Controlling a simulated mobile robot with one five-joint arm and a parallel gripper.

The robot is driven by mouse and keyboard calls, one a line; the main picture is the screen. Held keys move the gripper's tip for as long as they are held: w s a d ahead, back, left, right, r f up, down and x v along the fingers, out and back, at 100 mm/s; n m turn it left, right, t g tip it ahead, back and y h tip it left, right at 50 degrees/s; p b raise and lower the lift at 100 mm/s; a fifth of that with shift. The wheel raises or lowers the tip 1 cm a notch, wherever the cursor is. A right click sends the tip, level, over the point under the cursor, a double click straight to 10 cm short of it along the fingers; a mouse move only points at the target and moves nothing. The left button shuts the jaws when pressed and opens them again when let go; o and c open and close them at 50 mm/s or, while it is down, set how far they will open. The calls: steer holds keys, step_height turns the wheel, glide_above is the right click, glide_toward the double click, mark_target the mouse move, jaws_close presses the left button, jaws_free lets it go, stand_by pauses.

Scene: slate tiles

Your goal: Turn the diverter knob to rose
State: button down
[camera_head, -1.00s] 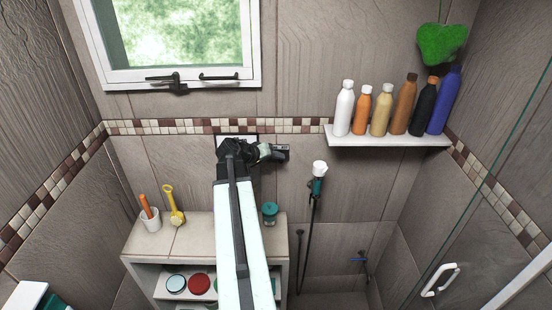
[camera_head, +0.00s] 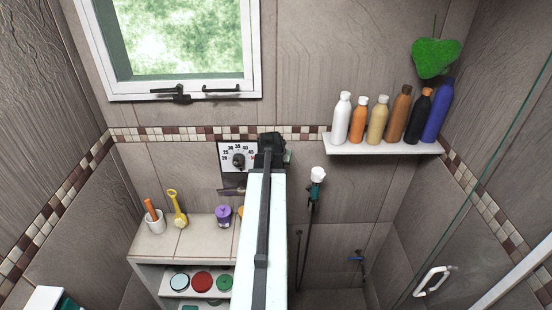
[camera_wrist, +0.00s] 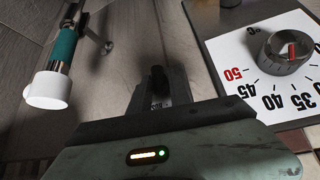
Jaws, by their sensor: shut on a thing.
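My gripper (camera_head: 272,143) is up against the tiled wall, just right of the white temperature dial panel (camera_head: 226,152). In the head view my arm and gripper hide the diverter knob and most of its plate. In the wrist view a small dark knob (camera_wrist: 158,79) stands at the jaws, in front of a dark lettered plate. My gripper is shut on this knob. The jaw tips are in shadow, and which mark the knob points at cannot be read.
The round temperature knob (camera_wrist: 288,50) is close beside my gripper. A hand shower (camera_head: 317,180) hangs to the right. A shelf of bottles (camera_head: 385,149) is at upper right. A tiled ledge (camera_head: 195,239) with cups and jars lies below left.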

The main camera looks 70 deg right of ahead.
steer(key=t+b, duration=0.1)
steer(key=t, duration=0.1)
steer(key=m+t+y+b, duration=0.1)
steer(key=t, duration=0.1)
steer(key=s+m+t+y+b, duration=0.1)
steer(key=t, duration=0.1)
steer(key=shift+s+f, duration=0.1)
steer(key=shift+f, duration=0.1)
steer(key=shift+m+t, duration=0.3)
steer(key=shift+r, duration=0.15)
steer(key=c, duration=1.4)
jaws_free()
steer(key=shift+w, duration=0.25)
steer(key=shift+s, duration=0.15)
